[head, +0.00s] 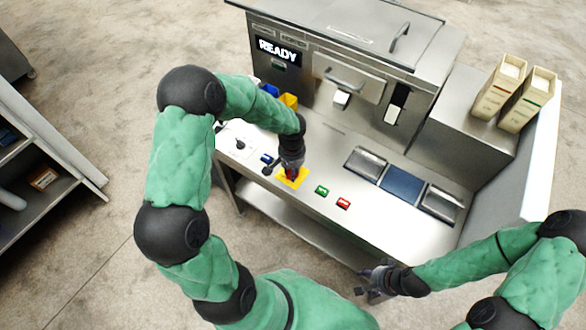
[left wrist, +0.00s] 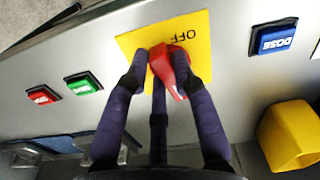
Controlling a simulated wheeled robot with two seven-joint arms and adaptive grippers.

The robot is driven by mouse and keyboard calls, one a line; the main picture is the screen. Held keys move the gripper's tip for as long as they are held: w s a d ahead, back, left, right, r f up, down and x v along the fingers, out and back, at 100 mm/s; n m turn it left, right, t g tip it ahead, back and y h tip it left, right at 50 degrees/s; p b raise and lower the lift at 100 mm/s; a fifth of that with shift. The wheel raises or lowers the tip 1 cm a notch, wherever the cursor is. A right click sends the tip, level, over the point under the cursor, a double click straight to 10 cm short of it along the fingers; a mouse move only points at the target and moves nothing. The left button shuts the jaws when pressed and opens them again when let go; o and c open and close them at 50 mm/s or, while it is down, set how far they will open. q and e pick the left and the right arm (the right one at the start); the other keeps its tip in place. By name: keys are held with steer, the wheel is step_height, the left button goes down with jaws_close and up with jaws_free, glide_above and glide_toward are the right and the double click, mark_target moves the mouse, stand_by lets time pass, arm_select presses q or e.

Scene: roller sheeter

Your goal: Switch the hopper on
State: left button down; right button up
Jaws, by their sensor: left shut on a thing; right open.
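The yellow switch plate (left wrist: 132,42) lies on the steel counter with "OFF" printed on it. It also shows in the head view (head: 283,183), mostly under my left gripper (head: 291,168). A red rotary knob (left wrist: 173,72) sits on the plate. In the left wrist view my left gripper's fingers (left wrist: 165,66) close around the knob, shut on it. The knob's handle points slantwise between the fingers. The machine with a "READY" display (head: 278,50) stands behind the counter. My right gripper (head: 370,283) is open and empty in front of the counter, over the floor.
A green button (head: 321,190) and a red button (head: 343,203) lie right of the plate. A blue "DOSE" button (left wrist: 273,39) is on its other side. A yellow bin (left wrist: 290,135) stands near. Three trays (head: 402,185) and two cream boxes (head: 499,87) are further right.

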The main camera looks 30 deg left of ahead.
arm_select(q)
steer(key=shift+a+m+p, duration=0.15)
steer(key=shift+m+p, duration=0.2)
steer(key=shift+m, duration=0.65)
steer(key=c, duration=1)
jaws_free()
steer(key=shift+r, duration=0.1)
step_height(320, 180, up, 12)
steer(key=shift+f, duration=0.1)
steer(key=shift+s, duration=0.1)
